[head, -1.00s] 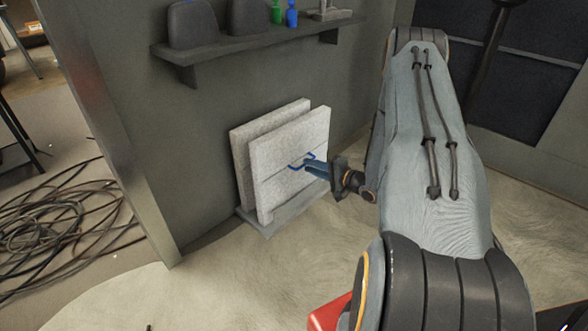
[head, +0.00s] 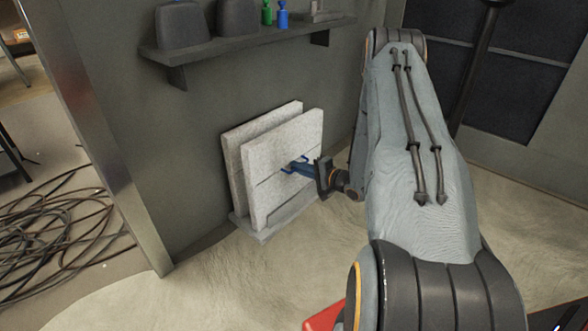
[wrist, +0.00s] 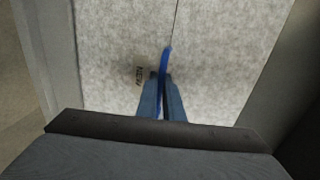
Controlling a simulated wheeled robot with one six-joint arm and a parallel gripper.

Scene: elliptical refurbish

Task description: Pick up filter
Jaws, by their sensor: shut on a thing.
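Two pale grey, flat square filters stand upright, one behind the other, on a low grey base by the wall. The front filter (head: 268,203) has a dark line across its face and a blue handle (head: 281,173). The rear filter (head: 232,150) is mostly hidden behind it. My gripper (head: 297,167) is at the front filter's face, its blue fingers shut on the handle. In the wrist view the fingers (wrist: 161,95) close around the blue handle strip (wrist: 166,62), with the pale panel (wrist: 225,50) filling the background.
A wall shelf (head: 250,40) above the filters holds two dark grey blocks, a green bottle (head: 267,13) and a blue bottle (head: 283,15). The low base (head: 262,237) sits on the floor. Tangled cables (head: 60,235) lie at the left beyond a metal post (head: 115,170). Floor before the filters is clear.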

